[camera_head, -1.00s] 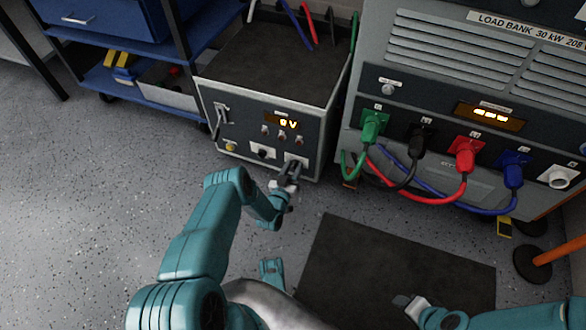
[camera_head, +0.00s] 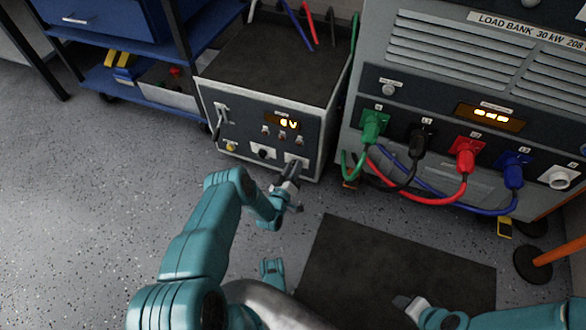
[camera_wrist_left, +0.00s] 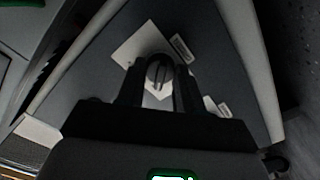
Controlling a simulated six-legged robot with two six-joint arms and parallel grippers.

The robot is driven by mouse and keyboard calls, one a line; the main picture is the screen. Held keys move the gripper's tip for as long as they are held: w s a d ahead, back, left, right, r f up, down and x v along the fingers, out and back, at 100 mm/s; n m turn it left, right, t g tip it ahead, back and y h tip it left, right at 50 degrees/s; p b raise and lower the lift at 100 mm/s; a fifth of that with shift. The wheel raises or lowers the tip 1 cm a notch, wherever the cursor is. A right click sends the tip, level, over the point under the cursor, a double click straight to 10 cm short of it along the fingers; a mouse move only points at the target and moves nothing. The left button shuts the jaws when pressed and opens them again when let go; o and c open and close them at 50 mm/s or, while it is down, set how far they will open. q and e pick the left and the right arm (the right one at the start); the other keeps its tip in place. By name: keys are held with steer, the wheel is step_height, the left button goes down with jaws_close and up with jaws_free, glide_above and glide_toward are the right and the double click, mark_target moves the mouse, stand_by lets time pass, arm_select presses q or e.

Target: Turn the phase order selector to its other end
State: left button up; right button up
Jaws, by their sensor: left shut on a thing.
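The phase order selector is a round knob (camera_wrist_left: 159,72) on a pale plate, seen between my left gripper's fingers in the left wrist view. My left gripper (camera_head: 292,168) is at the lower right of the grey box's front panel (camera_head: 240,128) in the head view. Its two fingers close on the knob from both sides in the left wrist view (camera_wrist_left: 159,85). In the head view the gripper hides the knob. My right gripper (camera_head: 406,304) is low over the dark mat, far from the panel; its jaw state is unclear.
The load bank (camera_head: 450,60) stands to the right, with green, black, red and blue plugs and their cables hanging close to the box. A blue cart (camera_head: 150,90) stands at left. A dark mat (camera_head: 390,265) lies on open floor.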

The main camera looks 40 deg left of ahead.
arm_select(q)
steer(key=shift+s+d+f, duration=0.1)
steer(key=shift+f, duration=0.05)
steer(key=o, duration=1)
steer(key=shift+o, duration=0.2)
